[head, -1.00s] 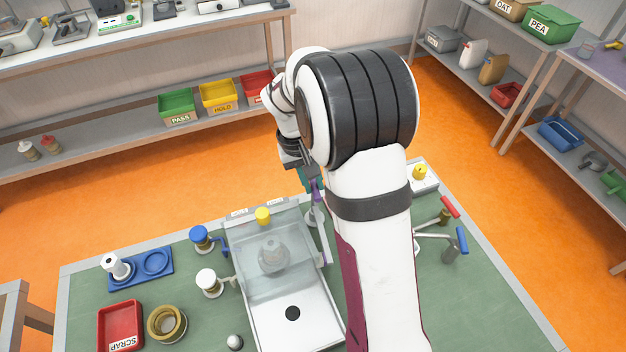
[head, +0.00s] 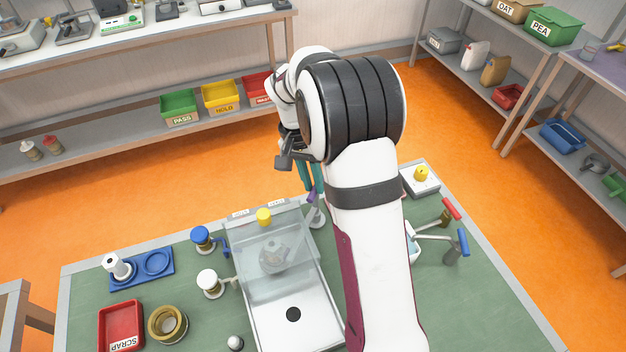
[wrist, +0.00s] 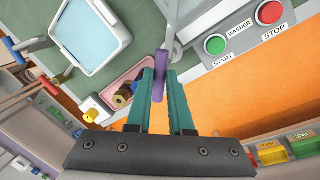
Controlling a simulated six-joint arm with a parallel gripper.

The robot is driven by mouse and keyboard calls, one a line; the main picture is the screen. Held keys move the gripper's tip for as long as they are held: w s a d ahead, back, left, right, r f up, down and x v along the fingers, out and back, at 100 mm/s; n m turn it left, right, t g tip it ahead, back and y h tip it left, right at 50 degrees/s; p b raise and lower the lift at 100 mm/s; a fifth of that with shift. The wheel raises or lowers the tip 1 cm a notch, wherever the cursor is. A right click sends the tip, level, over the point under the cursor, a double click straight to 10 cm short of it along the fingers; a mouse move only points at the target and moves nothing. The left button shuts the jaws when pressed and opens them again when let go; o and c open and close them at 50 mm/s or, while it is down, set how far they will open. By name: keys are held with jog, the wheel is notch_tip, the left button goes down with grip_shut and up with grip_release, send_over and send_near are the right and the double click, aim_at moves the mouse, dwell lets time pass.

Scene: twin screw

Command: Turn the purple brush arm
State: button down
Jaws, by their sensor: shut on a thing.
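The purple brush arm (head: 312,197) is a short purple grip beside the clear-covered housing, in the head view just left of my white arm. In the wrist view the purple grip (wrist: 158,92) lies between the teal fingers, with a pale metal rod running up from it. My gripper (wrist: 159,76) is shut on it near the fingertips. In the head view my gripper (head: 311,186) is partly hidden behind my wrist, and its teal fingers point down at the grip. The lower mount of the brush arm is partly hidden by my arm.
A clear cover (head: 250,285) stands left of the grip. A WASHER box with a green START button (wrist: 215,45) and red STOP button (wrist: 269,12) lies near the fingers in the wrist view. A pink tray (wrist: 117,78) and a white-rimmed blue tray (wrist: 90,38) are close by.

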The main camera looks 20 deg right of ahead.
dwell(0.4)
jog(key=c, duration=0.8)
grip_release()
jog(key=r, duration=0.5)
jog(key=w+a+r, duration=0.1)
jog(key=r, duration=0.4)
jog(key=w+a+r, duration=0.1)
jog(key=r, duration=0.4)
jog(key=shift+a+r, duration=0.15)
jog(key=shift+r, duration=0.15)
jog(key=s+a+f+n+y, duration=0.1)
jog(key=s+a+f, duration=0.1)
jog(key=s, duration=0.8)
jog(key=s+a+f+n+t+y, duration=0.1)
jog(key=s+a+f, duration=0.1)
jog(key=s, duration=0.7)
jog(key=s+a+f+n+y, duration=0.1)
jog(key=s+a, duration=0.3)
jog(key=s, duration=0.6)
jog(key=shift+s+f, duration=0.35)
jog(key=shift+f, duration=0.5)
